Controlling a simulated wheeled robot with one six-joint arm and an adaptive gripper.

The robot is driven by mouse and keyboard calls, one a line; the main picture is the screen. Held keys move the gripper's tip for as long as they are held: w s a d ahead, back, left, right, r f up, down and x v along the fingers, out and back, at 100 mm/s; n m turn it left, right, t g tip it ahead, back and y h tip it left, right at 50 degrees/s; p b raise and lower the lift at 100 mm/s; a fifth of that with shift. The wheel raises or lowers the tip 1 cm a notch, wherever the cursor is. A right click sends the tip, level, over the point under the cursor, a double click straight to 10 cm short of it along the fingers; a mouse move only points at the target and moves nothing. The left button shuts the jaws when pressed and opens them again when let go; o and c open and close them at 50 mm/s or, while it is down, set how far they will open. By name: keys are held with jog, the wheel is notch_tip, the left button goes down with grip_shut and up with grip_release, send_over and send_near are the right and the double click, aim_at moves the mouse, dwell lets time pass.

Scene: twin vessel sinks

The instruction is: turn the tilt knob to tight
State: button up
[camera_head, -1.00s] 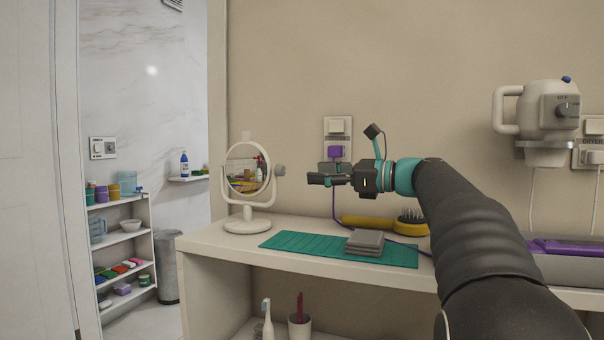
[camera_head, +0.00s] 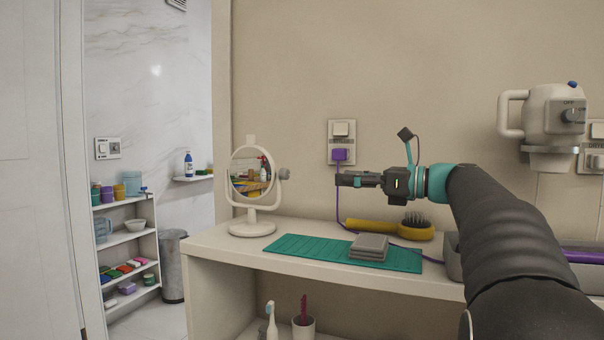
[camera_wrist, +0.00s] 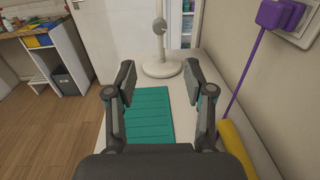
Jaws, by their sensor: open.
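The round vanity mirror (camera_head: 250,176) stands upright on a white base at the left of the counter. Its grey tilt knob (camera_head: 285,174) sticks out on the right side of the frame. In the wrist view the mirror's stand (camera_wrist: 161,66) is ahead at the top middle, with the knob (camera_wrist: 160,27) in line between my fingers. My gripper (camera_head: 340,180) is to the right of the knob at about its height, pointing at it and apart from it. In the wrist view my gripper (camera_wrist: 160,78) is open and empty, its two fingers spread wide.
A teal mat (camera_head: 300,251) with a grey folded stack (camera_head: 369,246) lies below my gripper. A yellow hairbrush (camera_head: 380,227) lies behind. A purple plug (camera_head: 339,155) with a cord is in the wall outlet. Air between gripper and knob is clear.

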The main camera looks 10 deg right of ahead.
aim_at(288, 175)
jog(key=x, duration=1.3)
jog(key=shift+w+a+f, duration=0.1)
jog(key=shift+w+a, duration=0.1)
grip_shut()
